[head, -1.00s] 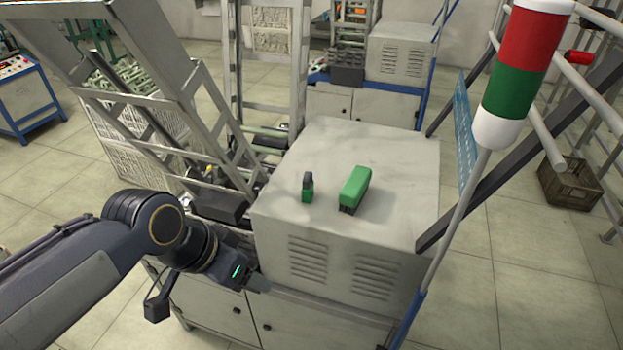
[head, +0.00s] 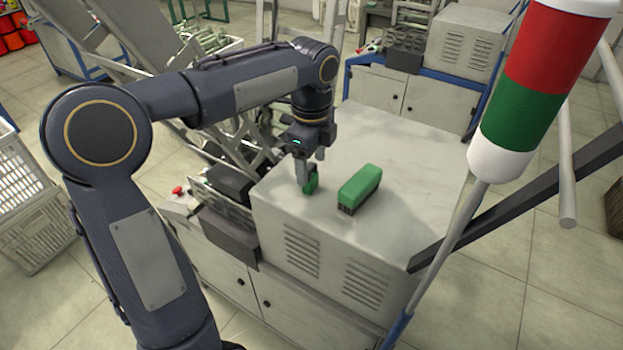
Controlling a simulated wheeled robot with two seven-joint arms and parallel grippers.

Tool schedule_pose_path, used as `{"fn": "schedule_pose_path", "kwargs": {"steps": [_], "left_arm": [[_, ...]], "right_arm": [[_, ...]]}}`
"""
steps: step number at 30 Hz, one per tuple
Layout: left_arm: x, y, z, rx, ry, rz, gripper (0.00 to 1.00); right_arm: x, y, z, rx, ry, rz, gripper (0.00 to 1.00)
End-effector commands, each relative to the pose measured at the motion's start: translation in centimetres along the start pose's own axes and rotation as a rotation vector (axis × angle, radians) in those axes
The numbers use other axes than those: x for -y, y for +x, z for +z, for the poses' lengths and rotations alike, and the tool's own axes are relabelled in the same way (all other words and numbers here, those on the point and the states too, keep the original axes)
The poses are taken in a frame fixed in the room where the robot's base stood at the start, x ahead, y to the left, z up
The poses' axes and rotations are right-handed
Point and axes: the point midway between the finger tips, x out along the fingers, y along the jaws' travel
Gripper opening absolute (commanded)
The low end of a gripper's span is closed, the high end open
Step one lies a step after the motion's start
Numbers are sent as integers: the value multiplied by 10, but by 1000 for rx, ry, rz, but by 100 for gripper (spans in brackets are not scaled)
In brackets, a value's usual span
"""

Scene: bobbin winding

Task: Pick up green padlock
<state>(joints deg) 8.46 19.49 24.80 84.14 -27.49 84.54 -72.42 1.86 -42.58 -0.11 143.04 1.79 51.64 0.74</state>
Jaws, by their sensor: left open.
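The green padlock (head: 312,183) stands on the light grey top of the machine cabinet (head: 405,160), near its left edge. My left gripper (head: 307,180) points straight down at the padlock from above, with its fingers open and low around or beside it; I cannot tell which. The fingers hide part of the padlock, including its dark shackle. My right gripper is not in view.
A red, green and white signal light (head: 541,85) on a slanted pole rises at the right. The back of the cabinet top is clear.

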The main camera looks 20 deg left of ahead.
Motion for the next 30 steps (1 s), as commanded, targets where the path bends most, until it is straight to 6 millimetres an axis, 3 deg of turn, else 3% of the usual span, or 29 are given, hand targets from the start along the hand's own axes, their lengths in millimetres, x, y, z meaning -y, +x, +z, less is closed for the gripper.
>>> {"fn": "schedule_pose_path", "kwargs": {"steps": [7,17,28,30], "left_arm": [[-5,37,0,1,-1,3,64],[-4,44,0,-1,-2,-1,64],[-4,44,0,-1,-3,-1,16],[-4,44,0,-1,-3,-1,14]], "right_arm": [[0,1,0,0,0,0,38],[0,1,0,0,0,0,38],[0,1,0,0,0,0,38],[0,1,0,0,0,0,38]]}}
